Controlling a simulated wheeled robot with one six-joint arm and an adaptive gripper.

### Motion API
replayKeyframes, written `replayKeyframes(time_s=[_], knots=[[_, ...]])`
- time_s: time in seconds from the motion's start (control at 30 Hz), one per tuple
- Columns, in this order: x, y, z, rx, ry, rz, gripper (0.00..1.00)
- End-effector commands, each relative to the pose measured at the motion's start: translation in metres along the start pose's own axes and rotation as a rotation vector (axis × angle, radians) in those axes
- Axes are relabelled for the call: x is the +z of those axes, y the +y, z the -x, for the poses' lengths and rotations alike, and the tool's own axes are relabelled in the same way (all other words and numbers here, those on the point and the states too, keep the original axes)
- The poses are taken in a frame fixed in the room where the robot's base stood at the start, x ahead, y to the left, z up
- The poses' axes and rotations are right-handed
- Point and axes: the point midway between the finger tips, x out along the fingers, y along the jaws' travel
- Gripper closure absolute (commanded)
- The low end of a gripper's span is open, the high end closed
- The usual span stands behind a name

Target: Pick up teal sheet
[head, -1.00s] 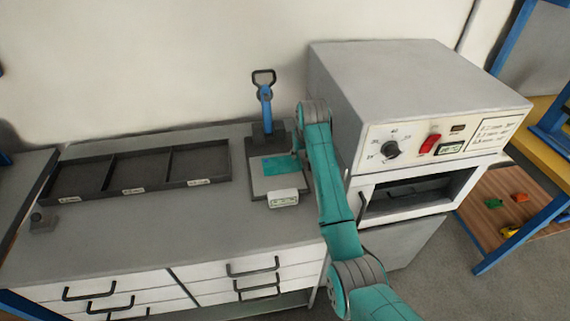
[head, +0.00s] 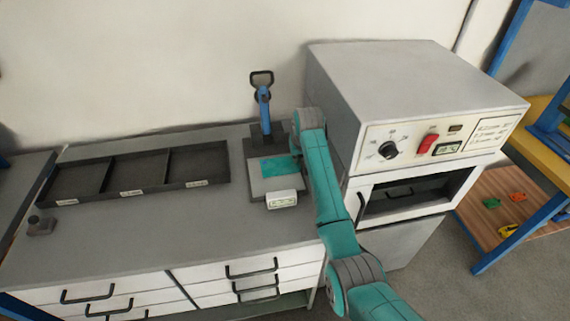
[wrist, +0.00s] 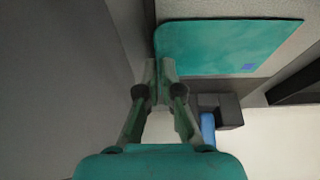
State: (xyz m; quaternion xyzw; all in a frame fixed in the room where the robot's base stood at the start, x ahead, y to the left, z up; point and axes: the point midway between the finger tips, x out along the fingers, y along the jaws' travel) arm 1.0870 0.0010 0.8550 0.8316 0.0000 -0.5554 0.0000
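The teal sheet (head: 276,168) lies on the pale plate (head: 262,186) of a small press with a blue lever (head: 265,110), on the grey bench. In the wrist view the teal sheet (wrist: 230,45) fills the upper right, with a small blue square near one corner. My gripper (wrist: 158,66) has its fingers close together at the sheet's left edge there, and looks shut on it. In the head view my arm hides the fingers, which are at the sheet's right side.
A dark tray with three compartments (head: 141,191) stands left on the bench. A grey oven (head: 415,85) with an open front stands close to the right of my arm. A small dark block (head: 42,225) sits at the bench's left. The bench front is clear.

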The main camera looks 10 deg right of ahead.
Motion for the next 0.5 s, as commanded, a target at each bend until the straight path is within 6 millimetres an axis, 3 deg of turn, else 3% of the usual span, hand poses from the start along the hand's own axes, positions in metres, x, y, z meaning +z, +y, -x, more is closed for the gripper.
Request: replayKeyframes(time_s=[0.23,0.5], knots=[[-0.004,0.0,0.009,0.0,0.001,0.0,1.0],[-0.024,0.0,0.055,0.0,0.003,0.0,1.0]])
